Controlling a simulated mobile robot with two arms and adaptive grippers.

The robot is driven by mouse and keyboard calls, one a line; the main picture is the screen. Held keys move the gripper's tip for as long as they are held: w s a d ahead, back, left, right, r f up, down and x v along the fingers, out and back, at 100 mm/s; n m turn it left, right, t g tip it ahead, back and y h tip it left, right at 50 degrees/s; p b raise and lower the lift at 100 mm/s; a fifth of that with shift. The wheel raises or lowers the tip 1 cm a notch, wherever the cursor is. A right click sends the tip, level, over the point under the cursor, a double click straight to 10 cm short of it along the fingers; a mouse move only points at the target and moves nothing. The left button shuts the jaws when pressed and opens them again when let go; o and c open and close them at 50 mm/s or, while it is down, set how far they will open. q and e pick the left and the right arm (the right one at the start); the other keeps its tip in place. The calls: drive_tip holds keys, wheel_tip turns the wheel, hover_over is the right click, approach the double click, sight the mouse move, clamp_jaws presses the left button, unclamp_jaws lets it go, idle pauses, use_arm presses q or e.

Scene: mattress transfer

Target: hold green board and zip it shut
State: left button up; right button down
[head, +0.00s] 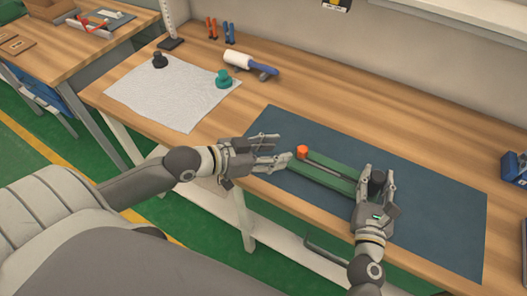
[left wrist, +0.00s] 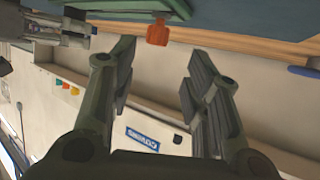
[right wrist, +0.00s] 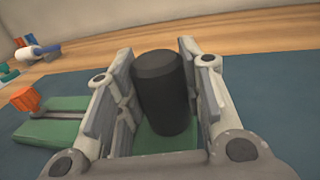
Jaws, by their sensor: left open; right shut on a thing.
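The green board (head: 318,182) lies on the blue-grey mat, with a dark strip (head: 328,167) running along it. An orange knob (head: 302,152) stands at its left end. A black cylinder (head: 377,178) stands upright at its right end. My right gripper (right wrist: 160,95) is shut on the black cylinder, with a finger on either side. My left gripper (head: 278,162) is open and empty beside the board's left end, just left of the orange knob. In the left wrist view the orange knob (left wrist: 158,33) shows beyond the spread fingers, not between them.
The mat (head: 440,210) has free room right of the board. A white cloth (head: 165,95) with a black and a teal knob (head: 223,78) lies at left. A roller (head: 250,64) and clamps stand behind. Blue bins (head: 514,168) are at far right.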

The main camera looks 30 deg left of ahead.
use_arm(q)
drive_tip(key=shift+v, duration=1.5)
use_arm(e)
drive_tip(key=shift+r, duration=0.1)
drive_tip(key=c, duration=0.9)
unclamp_jaws()
